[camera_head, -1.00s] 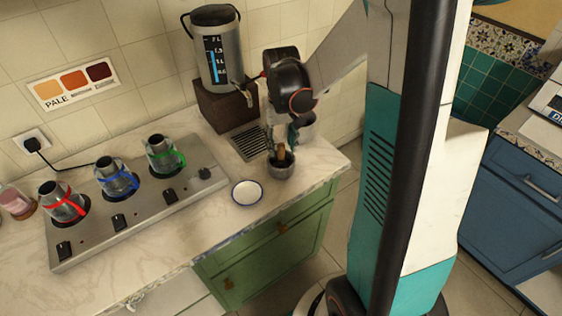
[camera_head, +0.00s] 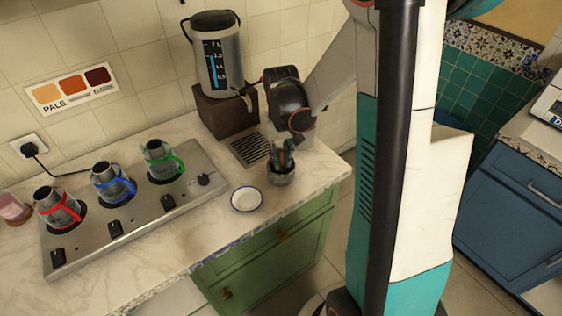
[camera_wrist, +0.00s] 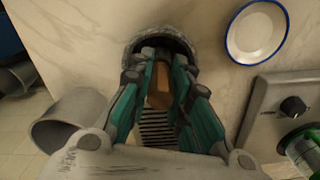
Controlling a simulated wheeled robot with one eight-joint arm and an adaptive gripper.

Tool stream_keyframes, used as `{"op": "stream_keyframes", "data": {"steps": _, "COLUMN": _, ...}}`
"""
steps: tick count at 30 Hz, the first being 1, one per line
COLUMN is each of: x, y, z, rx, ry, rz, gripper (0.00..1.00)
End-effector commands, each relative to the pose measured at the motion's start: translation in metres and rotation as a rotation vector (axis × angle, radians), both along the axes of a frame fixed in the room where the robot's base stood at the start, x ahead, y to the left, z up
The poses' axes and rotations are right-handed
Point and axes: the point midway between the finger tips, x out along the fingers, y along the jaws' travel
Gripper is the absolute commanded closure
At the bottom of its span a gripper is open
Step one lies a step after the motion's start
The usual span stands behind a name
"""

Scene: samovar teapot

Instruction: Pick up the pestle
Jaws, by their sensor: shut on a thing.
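The pestle is a brown wooden piece (camera_wrist: 160,88) between my gripper's fingers in the wrist view. Its lower part is hidden inside the mortar. The mortar is a dark grey stone bowl (camera_head: 281,178) near the counter's right front corner; its rim also shows in the wrist view (camera_wrist: 142,38). My gripper (camera_head: 284,160) reaches down into the mortar's mouth from above. Its teal fingers (camera_wrist: 161,65) are shut on the pestle. In the head view the fingers mostly cover the pestle.
A white blue-rimmed saucer (camera_head: 247,199) lies left of the mortar. A drip grate (camera_head: 250,148) and the samovar (camera_head: 218,65) stand behind it. A grey metal cup (camera_wrist: 68,122) is close beside my gripper. A burner plate (camera_head: 120,222) with several glass pots fills the left.

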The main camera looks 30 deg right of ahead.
Motion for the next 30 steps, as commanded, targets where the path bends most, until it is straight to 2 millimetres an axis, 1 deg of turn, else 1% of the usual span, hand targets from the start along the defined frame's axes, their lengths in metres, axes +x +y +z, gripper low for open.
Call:
{"op": "stream_keyframes", "data": {"steps": 5, "x": 0.000, "y": 0.000, "z": 0.008, "rx": 0.000, "ry": 0.000, "rz": 0.000, "gripper": 1.00}}
{"op": "stream_keyframes", "data": {"steps": 8, "x": 0.000, "y": 0.000, "z": 0.018, "rx": 0.000, "ry": 0.000, "rz": 0.000, "gripper": 1.00}}
{"op": "stream_keyframes", "data": {"steps": 11, "x": 0.000, "y": 0.000, "z": 0.035, "rx": 0.000, "ry": 0.000, "rz": 0.000, "gripper": 1.00}}
{"op": "stream_keyframes", "data": {"steps": 14, "x": 0.000, "y": 0.000, "z": 0.059, "rx": 0.000, "ry": 0.000, "rz": 0.000, "gripper": 1.00}}
{"op": "stream_keyframes", "data": {"steps": 21, "x": 0.000, "y": 0.000, "z": 0.127, "rx": 0.000, "ry": 0.000, "rz": 0.000, "gripper": 1.00}}
{"op": "stream_keyframes", "data": {"steps": 24, "x": 0.000, "y": 0.000, "z": 0.151, "rx": 0.000, "ry": 0.000, "rz": 0.000, "gripper": 1.00}}
{"op": "stream_keyframes", "data": {"steps": 27, "x": 0.000, "y": 0.000, "z": 0.170, "rx": 0.000, "ry": 0.000, "rz": 0.000, "gripper": 1.00}}
{"op": "stream_keyframes", "data": {"steps": 30, "x": 0.000, "y": 0.000, "z": 0.185, "rx": 0.000, "ry": 0.000, "rz": 0.000, "gripper": 1.00}}
